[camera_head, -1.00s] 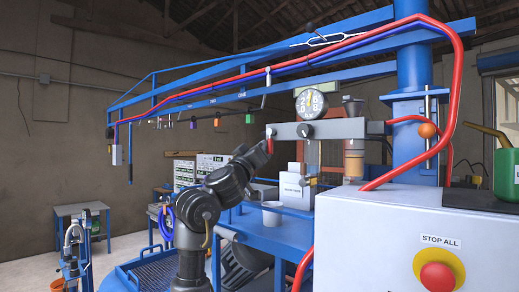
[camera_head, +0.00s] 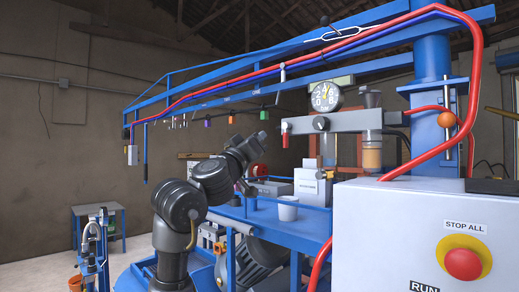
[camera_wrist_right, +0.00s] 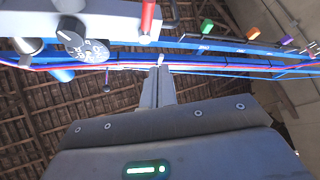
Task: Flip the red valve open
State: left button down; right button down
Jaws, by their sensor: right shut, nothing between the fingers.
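The red valve lever (camera_head: 285,137) hangs at the left end of a grey bar (camera_head: 345,120) below the round dial gauge (camera_head: 326,96). In the right wrist view the red lever (camera_wrist_right: 147,16) shows at the top, on the grey bar's end, just left of the line of my fingers. My right gripper (camera_head: 263,137) is to the left of the lever and apart from it in the head view. Its fingers (camera_wrist_right: 158,84) are shut and empty, pointing toward the overhead rails. My left gripper is not in view.
Blue rails (camera_head: 250,72) with red and blue hoses run overhead. A white cabinet (camera_head: 385,225) with a red stop button (camera_head: 464,264) stands at right. A white cup (camera_head: 288,208) and a white container (camera_head: 312,187) stand on the blue platform.

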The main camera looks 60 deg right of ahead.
jog(key=shift+a+f, duration=0.1)
jog(key=shift+a, duration=0.55)
jog(key=shift+d+f, duration=0.1)
jog(key=shift+w, duration=0.1)
